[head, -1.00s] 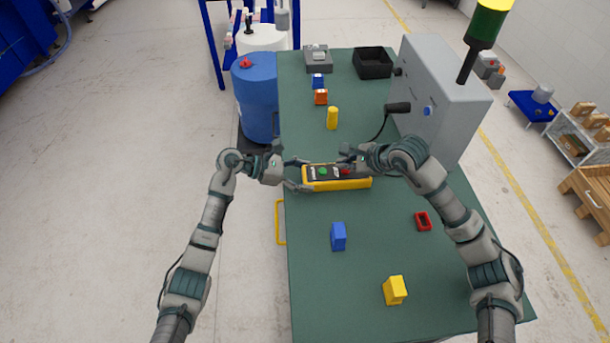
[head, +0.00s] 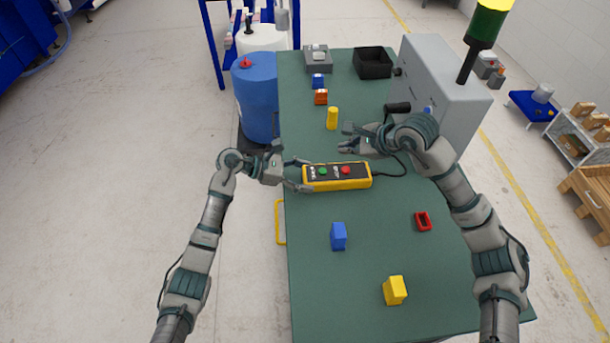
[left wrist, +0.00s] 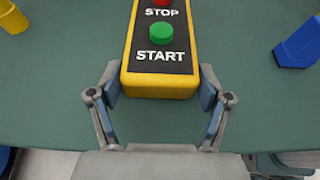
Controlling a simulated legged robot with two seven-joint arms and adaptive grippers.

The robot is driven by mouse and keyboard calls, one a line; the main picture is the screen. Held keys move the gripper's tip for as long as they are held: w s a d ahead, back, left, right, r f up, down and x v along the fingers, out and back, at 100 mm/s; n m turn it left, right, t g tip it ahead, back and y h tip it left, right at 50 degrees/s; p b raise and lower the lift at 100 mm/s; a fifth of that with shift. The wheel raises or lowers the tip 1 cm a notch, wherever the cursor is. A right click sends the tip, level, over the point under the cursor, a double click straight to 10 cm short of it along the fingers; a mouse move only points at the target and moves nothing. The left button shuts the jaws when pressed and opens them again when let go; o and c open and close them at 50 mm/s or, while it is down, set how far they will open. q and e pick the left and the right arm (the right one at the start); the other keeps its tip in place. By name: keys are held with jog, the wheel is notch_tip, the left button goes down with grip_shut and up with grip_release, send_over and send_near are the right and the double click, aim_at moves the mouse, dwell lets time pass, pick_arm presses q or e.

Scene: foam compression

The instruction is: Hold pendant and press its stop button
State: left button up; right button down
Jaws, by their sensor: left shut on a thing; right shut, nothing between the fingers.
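The yellow pendant (head: 337,184) has a dark top face with a green START button (head: 323,171) and a red stop button (head: 346,170). My left gripper (head: 302,175) is shut on the pendant's left end. In the left wrist view the fingers (left wrist: 160,95) grip both sides of the pendant (left wrist: 160,82), below the START button (left wrist: 161,33); the red STOP button (left wrist: 160,3) is cut by the top edge. My right gripper (head: 346,139) is shut and empty, above and beyond the pendant, apart from the stop button. A cable runs from the pendant's right end.
A grey cabinet (head: 440,85) stands on the green table (head: 300,270) at right. A yellow cylinder (head: 332,117) stands close to my right gripper. A blue block (head: 338,236), a yellow block (head: 395,290) and a red part (head: 423,221) lie nearer. A black bin (head: 373,62) is at the back.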

pick_arm(q)
jog(key=o, duration=1.7)
jog(key=shift+c, duration=0.2)
